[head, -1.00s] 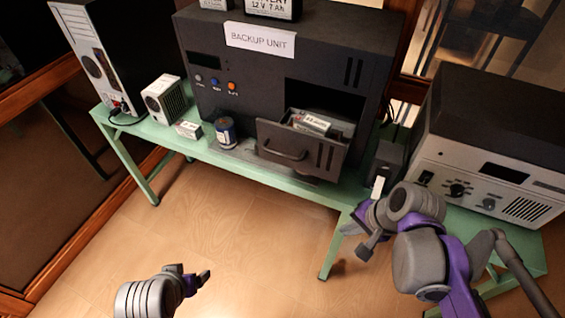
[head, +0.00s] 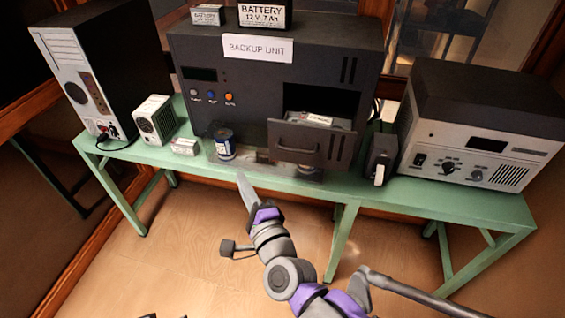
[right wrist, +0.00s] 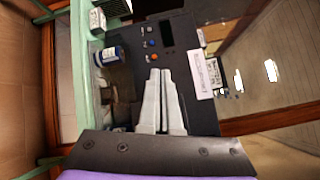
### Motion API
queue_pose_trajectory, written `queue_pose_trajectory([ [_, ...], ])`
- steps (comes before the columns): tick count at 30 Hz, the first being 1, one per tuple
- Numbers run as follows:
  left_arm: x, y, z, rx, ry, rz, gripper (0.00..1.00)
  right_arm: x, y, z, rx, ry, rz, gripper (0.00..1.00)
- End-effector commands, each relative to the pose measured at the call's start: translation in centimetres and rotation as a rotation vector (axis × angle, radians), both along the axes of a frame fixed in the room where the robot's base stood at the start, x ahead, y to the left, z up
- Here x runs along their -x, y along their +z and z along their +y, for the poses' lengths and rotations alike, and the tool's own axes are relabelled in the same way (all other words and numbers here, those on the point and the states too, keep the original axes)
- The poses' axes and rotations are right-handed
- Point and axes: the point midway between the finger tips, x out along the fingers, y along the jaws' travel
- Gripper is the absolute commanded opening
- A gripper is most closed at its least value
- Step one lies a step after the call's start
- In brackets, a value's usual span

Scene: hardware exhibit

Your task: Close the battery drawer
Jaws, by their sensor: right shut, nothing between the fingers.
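The battery drawer (head: 308,143) stands open at the lower right of the dark backup unit (head: 215,118). Its front with a bar handle sticks out, and a battery with a pale label (head: 318,119) shows inside. My right gripper (head: 241,180) is shut and empty, in front of the bench's front edge, left of and below the drawer front and apart from it. In the right wrist view its pale fingers (right wrist: 160,75) lie together before the unit's face; I cannot make out the drawer there. Only a sliver of what looks like my left gripper (head: 150,316) shows at the bottom edge.
A blue-labelled can (head: 224,145) and small white box (head: 185,146) stand left of the drawer on the green bench (head: 400,194). A small dark box (head: 381,155) stands close to the drawer's right. Batteries (head: 265,14) sit on the unit. Floor in front is free.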

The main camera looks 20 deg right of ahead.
Motion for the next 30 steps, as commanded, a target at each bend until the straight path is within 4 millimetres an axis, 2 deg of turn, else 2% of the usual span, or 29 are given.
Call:
queue_pose_trajectory([
  [1, 0.1, -0.5, 0.0, 0.000, 0.000, 0.002, 0.84, -0.5, 0.3, -0.2, -0.194, -0.063, -0.032, 0.00],
  [3, 0.2, -0.9, 0.0, 0.000, 0.000, 0.003, 0.84, -0.7, 0.4, -1.4, -0.465, -0.169, -0.076, 0.00],
  [6, 0.2, -1.3, 0.0, 0.000, 0.000, 0.005, 0.84, -0.3, -0.8, -3.2, -0.797, -0.314, -0.129, 0.00],
  [9, 0.3, -1.6, 0.0, 0.000, 0.000, 0.006, 0.84, 0.7, -2.6, -4.6, -1.039, -0.438, -0.177, 0.00],
  [12, 0.3, -1.8, 0.0, 0.000, 0.000, 0.006, 0.84, 1.6, -4.1, -5.5, -1.186, -0.527, -0.214, 0.00],
  [16, 0.3, -1.8, 0.0, 0.000, 0.000, 0.007, 0.84, 2.1, -5.0, -6.1, -1.264, -0.582, -0.239, 0.00],
  [20, 0.3, -1.8, 0.0, 0.000, 0.000, 0.006, 0.84, 1.2, -5.0, -6.8, -1.271, -0.590, -0.245, 0.00],
  [30, 0.3, -1.5, 0.0, 0.000, 0.000, 0.006, 0.84, -4.7, -4.9, -10.6, -1.266, -0.589, -0.246, 0.00],
])
